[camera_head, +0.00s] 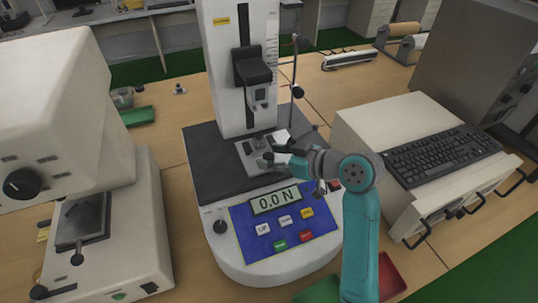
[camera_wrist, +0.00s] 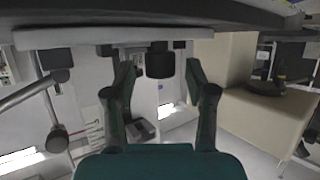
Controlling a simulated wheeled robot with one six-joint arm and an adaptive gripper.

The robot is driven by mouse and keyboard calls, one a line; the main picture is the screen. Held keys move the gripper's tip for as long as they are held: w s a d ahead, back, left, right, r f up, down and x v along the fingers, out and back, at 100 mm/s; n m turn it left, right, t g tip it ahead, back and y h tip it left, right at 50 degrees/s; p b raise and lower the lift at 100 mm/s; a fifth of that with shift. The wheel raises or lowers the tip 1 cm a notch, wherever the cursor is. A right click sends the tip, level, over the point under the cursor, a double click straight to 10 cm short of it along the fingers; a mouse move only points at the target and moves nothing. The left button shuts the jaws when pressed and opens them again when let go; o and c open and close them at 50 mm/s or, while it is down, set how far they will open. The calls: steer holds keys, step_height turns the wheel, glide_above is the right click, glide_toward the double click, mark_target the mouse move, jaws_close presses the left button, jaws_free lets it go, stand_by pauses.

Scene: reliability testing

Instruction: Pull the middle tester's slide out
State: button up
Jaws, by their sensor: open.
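The middle tester (camera_head: 240,80) is a tall white column on a round-fronted base, with a dark deck and a display reading 0.0 N. A grey slide-like block (camera_head: 247,158) with dark parts lies on the deck below the column's black head (camera_head: 254,70). My gripper (camera_head: 264,158) is over this block, coming from the right, and partly hides it. In the wrist view my gripper (camera_wrist: 160,95) is open, its two dark fingers apart. A dark cylindrical part (camera_wrist: 160,60) shows between the fingertips, farther up in the picture. I cannot tell whether either finger touches the block.
A white machine (camera_head: 120,200) with a black knob stands close on the left. A beige cabinet (camera_head: 375,120) with a keyboard (camera_head: 440,153) and drawer handles stands on the right. A thin rod with black knobs (camera_head: 297,92) rises behind my gripper. A red tray (camera_head: 392,275) lies at the front right.

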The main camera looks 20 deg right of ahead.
steer(key=shift+w+a+f, duration=0.25)
steer(key=shift+w+a, duration=0.05)
steer(key=shift+w, duration=0.15)
jaws_close()
